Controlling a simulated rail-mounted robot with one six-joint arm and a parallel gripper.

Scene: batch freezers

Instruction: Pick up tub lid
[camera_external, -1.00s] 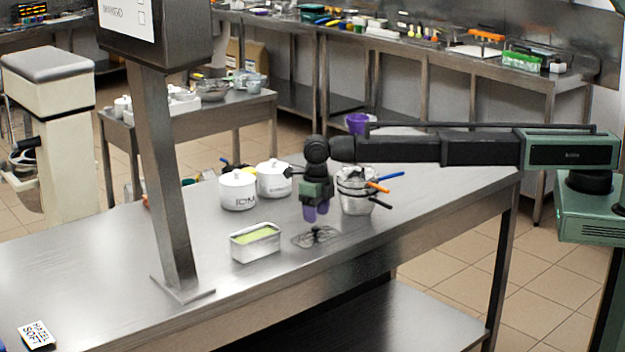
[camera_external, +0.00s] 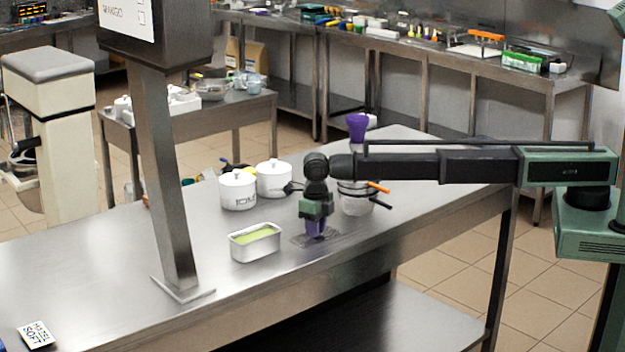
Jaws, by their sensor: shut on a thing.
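The tub lid (camera_external: 325,242) is a dark, see-through flat piece lying on the steel table, right of the metal tub (camera_external: 256,250) with pale green content. My gripper (camera_external: 315,232) points straight down over the lid, its purple fingertips at the lid's middle. It is shut on the lid's raised middle part, which the fingers hide. I cannot see any gap between the lid and the table.
Two white lidded pots (camera_external: 238,190) stand behind the tub. Metal containers (camera_external: 356,203) with orange- and black-handled tools stand close right of my gripper. A steel post (camera_external: 165,190) rises at the left. The table's front left is mostly clear.

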